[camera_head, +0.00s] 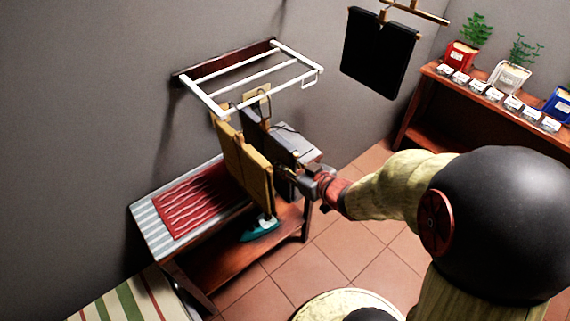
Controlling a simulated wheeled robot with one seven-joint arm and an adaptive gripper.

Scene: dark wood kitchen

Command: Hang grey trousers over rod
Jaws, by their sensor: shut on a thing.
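A white wall rack (247,84) with several rods sticks out from the grey wall at upper left. Dark grey trousers (268,137) hang in a flat panel below the rack's front end, beside a mustard-yellow cloth (243,160). My gripper (292,181) is at the lower right of the grey trousers and appears shut on them; its fingertips are partly hidden. Whether the trousers touch a rack rod is hard to tell. A black cloth (378,52) hangs from a brass rod (418,10) at the top right, away from my gripper.
A wooden table (235,262) with a grey-and-red striped cover (150,226) stands under the rack. A teal iron (260,229) sits on its lower shelf. A wooden shelf (430,72) with potted plants and small labelled items is at right. Tiled floor (355,240) lies open between.

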